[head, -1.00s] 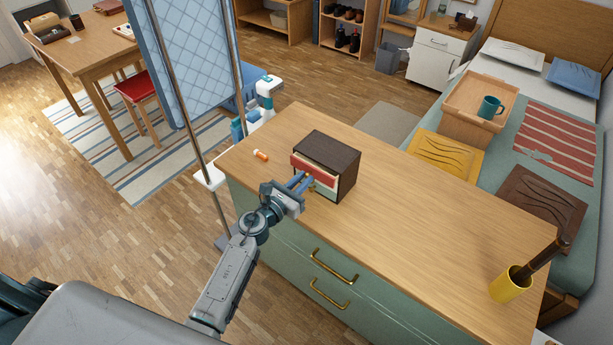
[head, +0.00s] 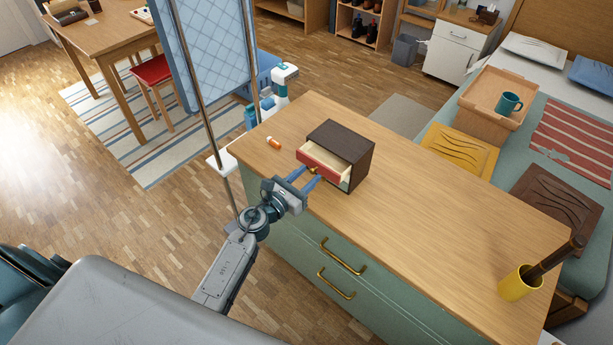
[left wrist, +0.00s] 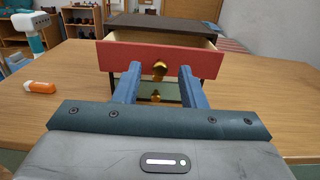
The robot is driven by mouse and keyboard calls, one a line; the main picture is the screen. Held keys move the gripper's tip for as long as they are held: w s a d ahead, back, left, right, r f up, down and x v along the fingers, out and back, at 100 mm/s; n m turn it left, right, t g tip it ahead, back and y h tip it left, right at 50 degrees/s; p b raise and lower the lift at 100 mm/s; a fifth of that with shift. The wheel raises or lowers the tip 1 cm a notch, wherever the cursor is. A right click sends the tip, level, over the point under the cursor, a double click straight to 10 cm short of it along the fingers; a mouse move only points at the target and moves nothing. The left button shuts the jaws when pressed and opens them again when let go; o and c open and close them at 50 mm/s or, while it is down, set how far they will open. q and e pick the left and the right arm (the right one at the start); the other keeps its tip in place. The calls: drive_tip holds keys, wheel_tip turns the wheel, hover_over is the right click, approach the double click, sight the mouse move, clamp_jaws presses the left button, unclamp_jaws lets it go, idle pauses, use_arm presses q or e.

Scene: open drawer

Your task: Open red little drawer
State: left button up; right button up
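The small dark brown chest (head: 355,142) stands on the wooden counter. Its red drawer (head: 324,163) is pulled partly out, and its pale, empty-looking interior shows. In the left wrist view the red drawer front (left wrist: 205,61) faces me, with a round brass knob (left wrist: 160,68) at its middle. A pale green drawer (left wrist: 173,93) with its own brass knob sits below, shut. My left gripper (head: 314,176) is just in front of the red drawer. Its blue fingers (left wrist: 160,72) are spread on either side of the knob, with a gap on each side. My right gripper is not in view.
An orange-and-white bottle (head: 274,142) lies on the counter (head: 420,220) left of the chest. A yellow cup (head: 519,284) with a dark object in it stands at the far right end. Metal poles of a blue screen (head: 213,50) rise beyond the left edge.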

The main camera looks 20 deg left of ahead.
use_arm(q)
drive_tip(key=b+v, duration=0.3)
drive_tip(key=v, duration=0.7)
drive_tip(key=shift+s, duration=0.2)
drive_tip(key=shift+a, duration=0.15)
drive_tip(key=shift+f, duration=0.1)
drive_tip(key=s+a+f+n+g+y, duration=0.25)
drive_tip(key=f+n, duration=0.45)
drive_tip(key=f, duration=0.4)
drive_tip(key=s+a+f+n+g+y, duration=0.1)
drive_tip(key=s+a+f+n+y, duration=0.2)
drive_tip(key=f+n, duration=0.55)
drive_tip(key=s+a+f+n+g+y, duration=0.15)
drive_tip(key=s+a+f+n, duration=0.35)
drive_tip(key=f, duration=0.7)
drive_tip(key=s+d+f+n+g, duration=0.1)
drive_tip(key=s+f+n+g, duration=0.2)
drive_tip(key=s+f+n, duration=0.3)
drive_tip(key=s+d+f+n+g, duration=0.2)
drive_tip(key=s+f+n+g, duration=0.2)
drive_tip(key=s, duration=1.1)
drive_tip(key=s+d+f+n+g, duration=0.1)
drive_tip(key=s+f+n+g, duration=0.2)
drive_tip(key=s+f+n, duration=0.6)
wheel_tip(320, 180, down, 3)
drive_tip(key=shift+s+d+r+g, duration=0.1)
drive_tip(key=shift+s+d+g, duration=0.1)
drive_tip(key=shift+s+g, duration=0.35)
